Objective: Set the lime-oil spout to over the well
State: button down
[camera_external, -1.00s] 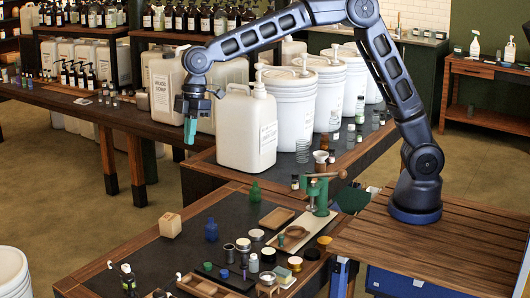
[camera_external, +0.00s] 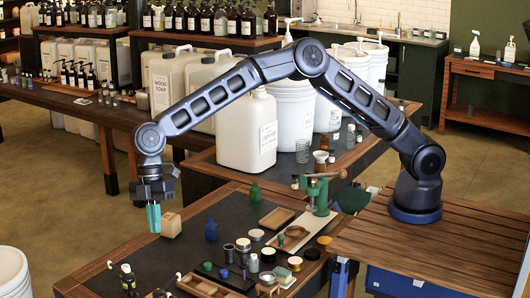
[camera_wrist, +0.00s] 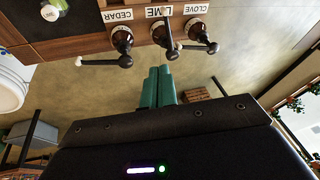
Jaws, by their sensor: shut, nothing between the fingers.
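The lime-oil spout (camera_wrist: 169,38) shows in the wrist view, between two similar dark fittings along a wooden edge. Its thin arm lies across the white LIME label (camera_wrist: 153,11) and hides the letter I. The labels appear upside down. My gripper (camera_wrist: 158,70) has its teal fingers pressed together and empty, pointing toward the lime fitting with a visible gap in the picture. In the external view my gripper (camera_external: 154,230) hangs over the left side of the near table, apart from its top. I cannot make out which part is the well.
A wooden block (camera_external: 171,226) stands beside my gripper. A large white jug (camera_external: 246,135) stands behind. Floor shows beneath the fittings.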

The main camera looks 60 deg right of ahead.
send_near(174, 280)
jog(key=a+f, duration=0.3)
jog(key=f, duration=0.2)
jog(key=shift+s+f, duration=0.5)
jog(key=shift+f, duration=0.05)
jog(key=shift+s+d+m, duration=0.15)
jog(key=shift+s+m, duration=0.4)
jog(key=shift+m, duration=0.15)
jog(key=shift+s+d, duration=0.1)
jog(key=shift+s, duration=0.25)
jog(key=shift+w, duration=0.1)
